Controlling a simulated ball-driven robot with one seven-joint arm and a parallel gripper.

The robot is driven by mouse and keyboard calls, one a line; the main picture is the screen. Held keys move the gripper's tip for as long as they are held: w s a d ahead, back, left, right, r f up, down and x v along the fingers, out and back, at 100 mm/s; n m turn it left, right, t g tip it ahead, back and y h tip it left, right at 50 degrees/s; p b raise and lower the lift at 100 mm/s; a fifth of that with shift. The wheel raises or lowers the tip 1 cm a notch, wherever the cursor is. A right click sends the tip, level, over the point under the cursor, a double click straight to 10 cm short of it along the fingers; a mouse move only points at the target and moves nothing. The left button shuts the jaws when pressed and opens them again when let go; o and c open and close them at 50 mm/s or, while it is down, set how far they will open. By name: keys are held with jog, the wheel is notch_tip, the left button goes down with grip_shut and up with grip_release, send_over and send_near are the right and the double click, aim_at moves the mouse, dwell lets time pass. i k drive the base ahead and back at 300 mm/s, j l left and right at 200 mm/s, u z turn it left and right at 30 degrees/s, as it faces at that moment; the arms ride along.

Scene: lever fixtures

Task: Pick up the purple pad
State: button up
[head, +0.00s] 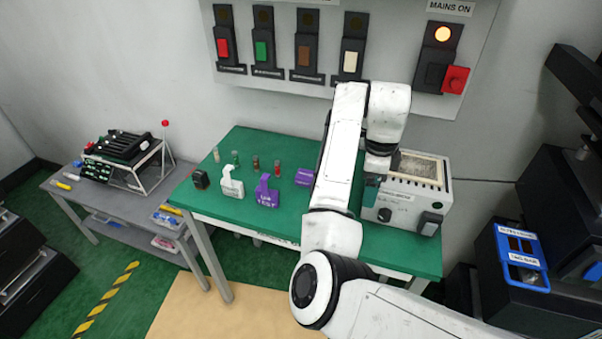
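Two purple things are on the green bench (310,228). One is a purple hook-shaped piece (267,194) with pale lettering, standing near the middle left. The other is a plain purple block (304,177), lying further right and partly hidden by my arm. I cannot tell for certain which is the pad. My gripper (370,197) points down at the right, in front of the grey instrument box (418,180) and right of both purple things. Its fingertips are small and dark, so I cannot tell whether it is open or shut.
A white hook-shaped piece (231,185) and a small black block (200,179) stand left of the purple pieces. Several small coloured cylinders (255,163) stand behind them. A wall panel (280,30) with switches is above. The bench front is mostly clear.

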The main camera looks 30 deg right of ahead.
aim_at(304, 178)
jog(key=i, duration=0.9)
